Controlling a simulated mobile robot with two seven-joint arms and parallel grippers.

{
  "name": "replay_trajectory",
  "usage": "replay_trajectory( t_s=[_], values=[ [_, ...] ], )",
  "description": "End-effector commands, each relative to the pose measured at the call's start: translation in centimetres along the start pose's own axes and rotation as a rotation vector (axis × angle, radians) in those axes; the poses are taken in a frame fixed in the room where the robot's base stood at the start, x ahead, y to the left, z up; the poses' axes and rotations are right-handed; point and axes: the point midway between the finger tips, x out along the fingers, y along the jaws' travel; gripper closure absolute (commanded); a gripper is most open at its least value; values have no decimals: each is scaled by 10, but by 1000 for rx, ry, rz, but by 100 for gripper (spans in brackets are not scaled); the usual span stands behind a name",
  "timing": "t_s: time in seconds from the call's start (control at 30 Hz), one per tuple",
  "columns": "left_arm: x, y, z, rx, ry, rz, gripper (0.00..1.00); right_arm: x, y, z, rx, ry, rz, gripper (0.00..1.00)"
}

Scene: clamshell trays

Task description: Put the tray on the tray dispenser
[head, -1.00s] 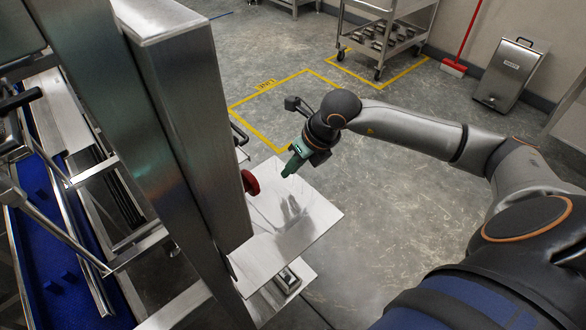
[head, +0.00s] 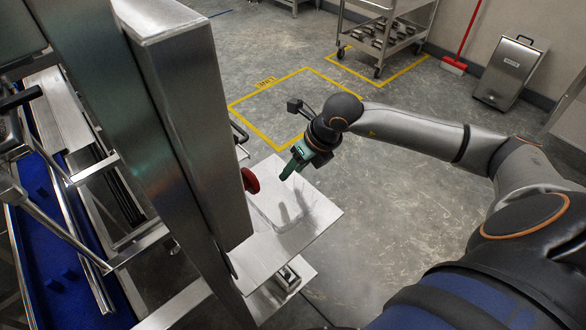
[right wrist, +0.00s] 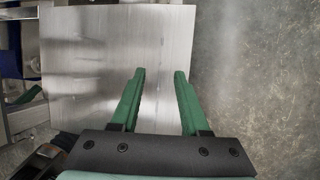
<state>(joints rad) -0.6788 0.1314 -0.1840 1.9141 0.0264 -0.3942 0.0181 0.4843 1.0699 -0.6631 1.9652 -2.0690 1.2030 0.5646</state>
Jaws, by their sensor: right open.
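A bare-looking steel plate (head: 307,222) sticks out from the tall steel column (head: 190,130) of the machine, which looks like the tray dispenser. My right gripper (head: 288,172), with green fingers, is above the far part of this plate. In the right wrist view, the gripper (right wrist: 160,74) is open, with nothing between its fingers, over the plate (right wrist: 90,40). Faint marks or reflections show on the plate. I cannot make out a tray on it. My left gripper is not in view.
A red knob (head: 250,181) is on the column beside the plate. A lower plate holds a small metal part (head: 288,277). A blue conveyor (head: 60,265) is at left. A cart (head: 385,35) with several dark items stands at the back. The floor right of the plate is clear.

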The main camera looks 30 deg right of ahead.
Motion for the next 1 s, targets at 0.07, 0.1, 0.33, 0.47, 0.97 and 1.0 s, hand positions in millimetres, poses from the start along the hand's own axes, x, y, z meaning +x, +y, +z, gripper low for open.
replay_trajectory(
  t_s=[0.07,0.1,0.33,0.47,0.97,1.0],
  values=[
    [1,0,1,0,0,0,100,-12,-1,0,-1,-3,-2,55],
    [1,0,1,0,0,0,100,-20,-1,0,-3,-4,-3,55],
    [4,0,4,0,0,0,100,-70,-1,0,-3,-4,-4,55],
    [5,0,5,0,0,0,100,-92,0,0,-2,-2,-3,55],
    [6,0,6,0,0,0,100,-113,0,0,-1,0,1,55],
    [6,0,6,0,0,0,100,-113,0,0,-1,0,1,55]
  ],
)
